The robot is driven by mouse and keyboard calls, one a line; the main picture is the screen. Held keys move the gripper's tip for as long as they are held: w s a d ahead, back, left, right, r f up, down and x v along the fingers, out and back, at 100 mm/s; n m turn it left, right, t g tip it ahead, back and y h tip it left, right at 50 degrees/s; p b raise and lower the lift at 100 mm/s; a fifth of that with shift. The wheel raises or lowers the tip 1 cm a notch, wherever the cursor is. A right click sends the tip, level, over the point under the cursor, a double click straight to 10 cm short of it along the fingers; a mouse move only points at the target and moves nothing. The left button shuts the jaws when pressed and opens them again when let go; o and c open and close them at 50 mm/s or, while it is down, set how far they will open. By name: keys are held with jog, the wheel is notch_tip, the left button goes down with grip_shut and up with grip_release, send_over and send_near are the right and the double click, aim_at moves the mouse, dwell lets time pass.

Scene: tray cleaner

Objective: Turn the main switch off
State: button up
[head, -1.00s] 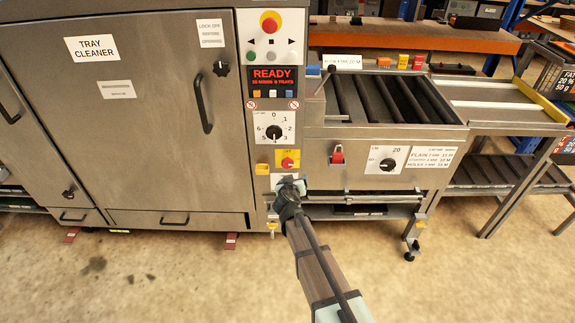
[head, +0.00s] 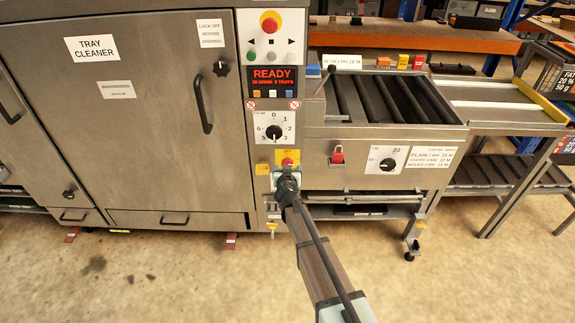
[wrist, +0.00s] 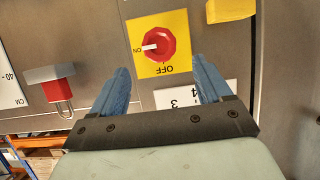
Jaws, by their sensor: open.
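The main switch is a red rotary knob (wrist: 157,46) on a yellow plate (wrist: 144,68) marked ON and OFF. The wrist view appears upside down, and the knob's white pointer lies toward ON. In the head view the red knob (head: 287,162) shows just above my gripper (head: 288,178), which hides part of the yellow plate. In the wrist view my gripper (wrist: 160,92) is open, its two blue fingers apart and empty. The knob lies beyond the fingertips, between their lines, and no contact shows.
A red padlock (wrist: 58,90) hangs on the panel; it also shows in the head view (head: 337,155). A yellow block (wrist: 230,9) sits beside the switch. The round dial (head: 273,132) and lit READY display (head: 272,78) are above. The roller conveyor (head: 385,100) stands right.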

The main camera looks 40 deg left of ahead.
aim_at(288, 162)
jog(key=x, duration=0.7)
jog(key=shift+f, duration=0.1)
jog(key=c, duration=1)
